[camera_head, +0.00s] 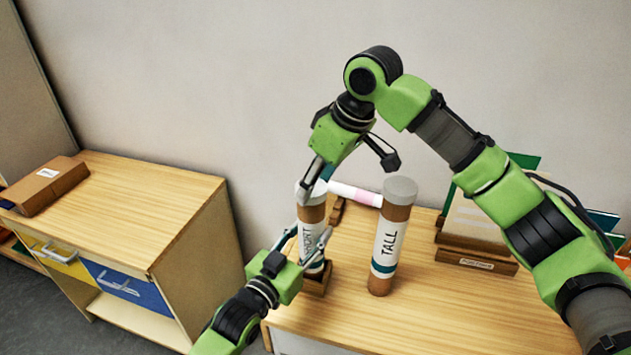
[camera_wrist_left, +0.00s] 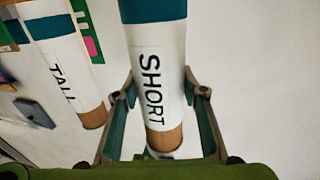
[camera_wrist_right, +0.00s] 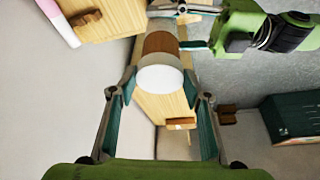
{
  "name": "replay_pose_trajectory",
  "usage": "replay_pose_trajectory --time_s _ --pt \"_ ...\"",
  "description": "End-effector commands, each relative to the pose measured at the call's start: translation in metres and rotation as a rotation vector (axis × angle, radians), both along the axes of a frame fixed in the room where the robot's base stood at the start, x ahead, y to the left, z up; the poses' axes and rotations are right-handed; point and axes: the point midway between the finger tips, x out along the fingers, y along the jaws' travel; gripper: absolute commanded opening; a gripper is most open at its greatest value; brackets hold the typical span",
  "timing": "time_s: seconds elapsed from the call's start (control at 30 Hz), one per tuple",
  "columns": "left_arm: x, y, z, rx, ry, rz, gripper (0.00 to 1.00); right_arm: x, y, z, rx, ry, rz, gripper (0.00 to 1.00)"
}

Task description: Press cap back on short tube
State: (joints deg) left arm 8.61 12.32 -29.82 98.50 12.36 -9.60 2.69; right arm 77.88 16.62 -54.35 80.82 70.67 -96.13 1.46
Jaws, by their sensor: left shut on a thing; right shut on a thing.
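The short tube (camera_head: 312,215) stands upright in a small wooden holder (camera_head: 318,283) on the table; its "SHORT" label also shows in the left wrist view (camera_wrist_left: 152,75). My left gripper (camera_head: 313,238) is shut around the tube at the label. A white cap (camera_wrist_right: 160,79) sits at the tube's brown top end, apparently straight on it. My right gripper (camera_head: 314,180) comes from above and is shut on the cap, its fingers on either side. Whether the cap is fully seated is hard to tell.
The tall tube (camera_head: 391,235) with a grey cap stands close on the right. A white and pink roll (camera_head: 356,194) lies behind. A wooden rack (camera_head: 474,260) with folders stands at the right. A second table (camera_head: 150,205) with a brown box (camera_head: 45,186) is at the left.

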Motion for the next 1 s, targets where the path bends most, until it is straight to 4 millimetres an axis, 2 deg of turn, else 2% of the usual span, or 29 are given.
replay_pose_trajectory --time_s 0.57,0.6,0.67,1.0 --pt "-0.001 0.0 -0.003 0.001 0.006 -0.001 0.01 0.0 0.0 -0.012 0.0 0.001 0.0 0.36" --pt "-0.001 0.0 -0.003 0.001 0.006 -0.001 0.01 0.0 0.0 -0.012 0.0 0.0 0.0 0.49" --pt "-0.001 0.0 -0.003 0.001 0.006 -0.001 0.01 0.0 0.0 -0.012 -0.001 0.001 0.0 0.64" --pt "-0.001 0.0 -0.003 0.0 0.007 -0.001 0.01 0.0 0.0 -0.011 -0.001 0.001 0.0 0.64"
